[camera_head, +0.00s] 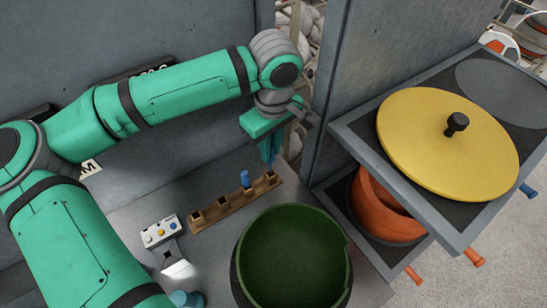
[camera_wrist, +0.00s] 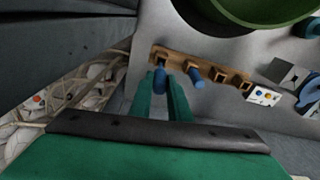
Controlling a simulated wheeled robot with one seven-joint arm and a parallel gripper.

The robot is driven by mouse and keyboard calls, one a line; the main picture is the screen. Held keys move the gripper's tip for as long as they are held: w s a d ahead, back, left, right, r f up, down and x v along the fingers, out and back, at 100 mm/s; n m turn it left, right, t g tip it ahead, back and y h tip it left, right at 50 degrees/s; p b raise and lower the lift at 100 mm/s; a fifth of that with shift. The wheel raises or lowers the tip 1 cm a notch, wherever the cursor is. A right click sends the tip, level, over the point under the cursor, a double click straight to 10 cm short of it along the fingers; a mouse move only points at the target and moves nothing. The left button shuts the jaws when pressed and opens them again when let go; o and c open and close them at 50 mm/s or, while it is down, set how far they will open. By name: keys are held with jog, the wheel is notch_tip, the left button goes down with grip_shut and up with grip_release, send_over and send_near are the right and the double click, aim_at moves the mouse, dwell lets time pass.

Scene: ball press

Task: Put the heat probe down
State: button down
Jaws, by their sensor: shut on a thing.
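My gripper (camera_head: 270,156) points down at the right end of a wooden rack (camera_head: 217,207) with several square holders. In the wrist view, my gripper (camera_wrist: 162,84) is shut on a blue-handled tool, the heat probe (camera_wrist: 160,78), upright between its fingers. The probe is close to the rack's end holder; its lower end is hidden, so I cannot tell whether it is inside. A second blue handle (camera_head: 245,179) stands in the neighbouring holder. It also shows in the wrist view (camera_wrist: 195,77). The other holders look empty.
A large dark green round vessel (camera_head: 292,256) stands right of the rack. A white button box (camera_head: 160,231) sits to its left. A grey wall panel (camera_head: 330,100) rises close to my gripper. A shelf at right bears a yellow lid (camera_head: 440,150) above an orange pot (camera_head: 380,212).

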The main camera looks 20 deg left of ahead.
aim_at(272, 155)
jog(key=shift+s+a+f, duration=0.1)
jog(key=shift+a+f, duration=0.05)
jog(key=shift+f, duration=0.35)
jog(key=f, duration=0.4)
jog(key=shift+w, duration=0.2)
jog(key=shift+s, duration=0.1)
jog(key=c, duration=1.7)
grip_release()
jog(key=shift+f, duration=0.1)
jog(key=shift+o, duration=0.2)
jog(key=r, duration=1.2)
jog(key=shift+s+d+r, duration=0.15)
jog(key=shift+s+d, duration=0.1)
jog(key=shift+d, duration=0.15)
